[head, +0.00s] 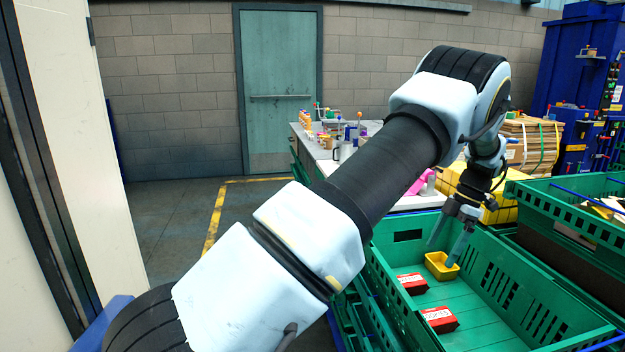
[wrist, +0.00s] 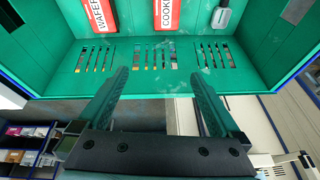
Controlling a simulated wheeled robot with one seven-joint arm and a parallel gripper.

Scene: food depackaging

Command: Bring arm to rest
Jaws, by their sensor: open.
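My gripper (head: 443,250) hangs at the end of my bent arm, over the green crate (head: 375,285) in the head view. Its fingers are apart with nothing between them. In the wrist view the two fingers (wrist: 160,76) stand spread in front of the crate's slotted green wall (wrist: 105,58). The head view shows two red boxes on the crate floor, one nearer (head: 440,320) and one farther (head: 412,284). A yellow tub (head: 440,267) sits behind them, just below the fingers; contact cannot be told.
More green crates (head: 580,215) stand at right, with a blue machine (head: 585,70) behind. A cluttered workbench (head: 330,160) is beyond my arm. A pale panel (head: 75,130) stands close at left. Open floor (head: 170,205) lies before the teal door (head: 278,90).

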